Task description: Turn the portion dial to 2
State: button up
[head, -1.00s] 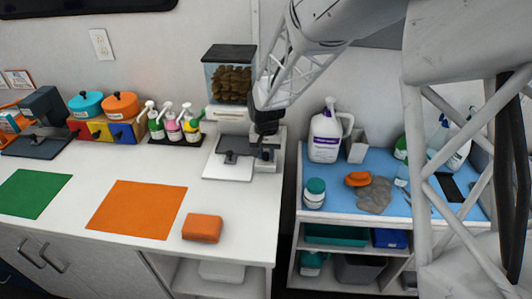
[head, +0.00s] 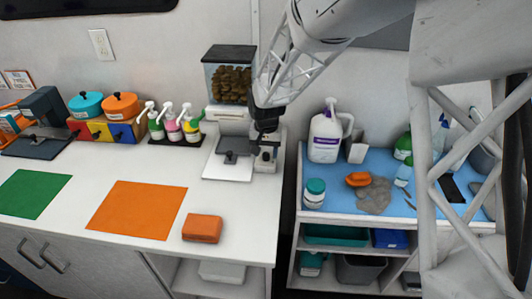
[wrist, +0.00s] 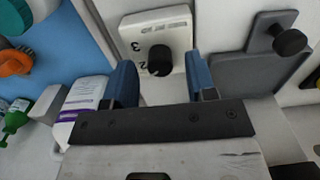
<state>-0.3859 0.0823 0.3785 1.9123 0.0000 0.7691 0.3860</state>
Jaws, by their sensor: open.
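The portion dial is a black round knob (wrist: 160,60) on a white panel (wrist: 172,24) with the numerals 3 and 2 printed beside it. In the wrist view the 2 is partly hidden by the knob. My gripper (wrist: 163,82) is open, its two blue-padded fingers to the left and right of the knob. I cannot tell whether either finger touches it. In the head view my gripper (head: 265,139) hangs over the white dial box (head: 265,165), to the right of the feeder with its kibble hopper (head: 231,79).
A grey paddle with a black knob (wrist: 290,40) lies right of the dial in the wrist view. Pump bottles (head: 173,125) stand left of the feeder. A blue-topped cart (head: 335,185) with a purple-labelled jug (head: 325,138) is to the right.

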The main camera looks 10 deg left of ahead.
aim_at(267, 154)
notch_tip(267, 154, up, 7)
jog(key=shift+f, duration=0.2)
jog(key=shift+r, duration=0.1)
dwell(0.5)
jog(key=shift+s+d+r, duration=0.1)
jog(key=shift+d, duration=0.1)
jog(key=s+d+r+t, duration=0.1)
jog(key=s+d+r, duration=1)
jog(key=s+d, duration=0.9)
jog(key=s, duration=0.4)
jog(key=s+d+t, duration=0.1)
jog(key=s+d, duration=0.5)
jog(key=s, duration=0.4)
jog(key=shift+s+r+t, duration=0.15)
jog(key=shift+r+t, duration=0.15)
jog(key=shift+r, duration=0.15)
